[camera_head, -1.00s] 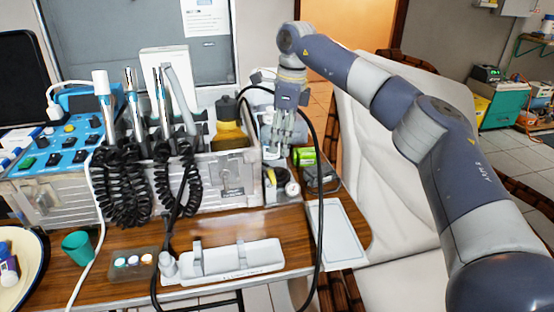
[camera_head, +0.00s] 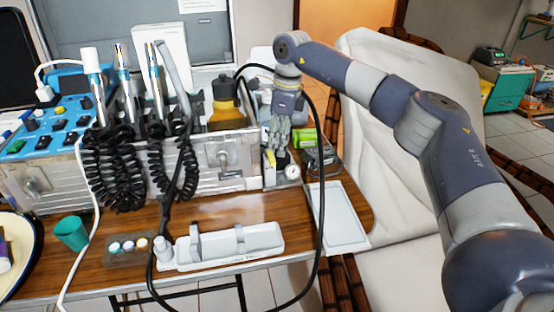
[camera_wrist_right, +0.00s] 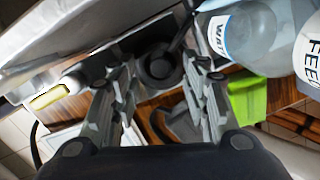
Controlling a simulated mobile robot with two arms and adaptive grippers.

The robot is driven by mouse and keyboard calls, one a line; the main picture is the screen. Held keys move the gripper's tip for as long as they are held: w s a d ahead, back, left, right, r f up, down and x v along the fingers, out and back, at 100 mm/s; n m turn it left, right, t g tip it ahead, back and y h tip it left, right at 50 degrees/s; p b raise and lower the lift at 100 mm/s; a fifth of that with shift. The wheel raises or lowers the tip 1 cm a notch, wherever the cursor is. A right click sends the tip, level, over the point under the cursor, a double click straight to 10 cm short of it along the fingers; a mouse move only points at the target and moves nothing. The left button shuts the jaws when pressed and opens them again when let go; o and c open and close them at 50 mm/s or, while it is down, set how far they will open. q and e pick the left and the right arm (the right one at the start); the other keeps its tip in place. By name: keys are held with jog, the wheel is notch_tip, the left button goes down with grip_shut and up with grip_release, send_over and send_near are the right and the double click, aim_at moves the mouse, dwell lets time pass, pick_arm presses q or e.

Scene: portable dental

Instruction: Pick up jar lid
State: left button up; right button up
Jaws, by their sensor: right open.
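My right gripper (camera_head: 277,152) hangs fingers down at the right end of the dental unit, in front of a clear bottle. In the right wrist view its two fingers (camera_wrist_right: 163,72) are spread, with nothing held between them. A dark round, lid-like piece (camera_wrist_right: 158,66) shows between and beyond the fingertips; I cannot tell for sure that it is the jar lid, or whether the fingers touch it. An amber jar (camera_head: 227,114) with a dark top (camera_head: 225,88) stands on the unit, left of the gripper. My left gripper is not in view.
A labelled water bottle (camera_wrist_right: 238,38) and a green item (camera_wrist_right: 247,97) are close to the right finger. A small gauge (camera_head: 292,172) sits below the gripper. A black hose loops around this area. A white tray (camera_head: 337,216) lies on the wooden table.

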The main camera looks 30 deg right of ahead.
jog(key=shift+w+a+f, duration=0.1)
jog(key=shift+a+f, duration=0.05)
jog(key=shift+f, duration=1.05)
grip_shut()
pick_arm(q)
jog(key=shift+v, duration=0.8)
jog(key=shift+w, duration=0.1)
pick_arm(e)
jog(key=shift+r, duration=0.1)
jog(key=shift+r, duration=0.25)
pick_arm(q)
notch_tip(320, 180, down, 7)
jog(key=p, duration=0.1)
jog(key=shift+p, duration=0.35)
pick_arm(e)
notch_tip(320, 180, up, 9)
jog(key=shift+r, duration=0.2)
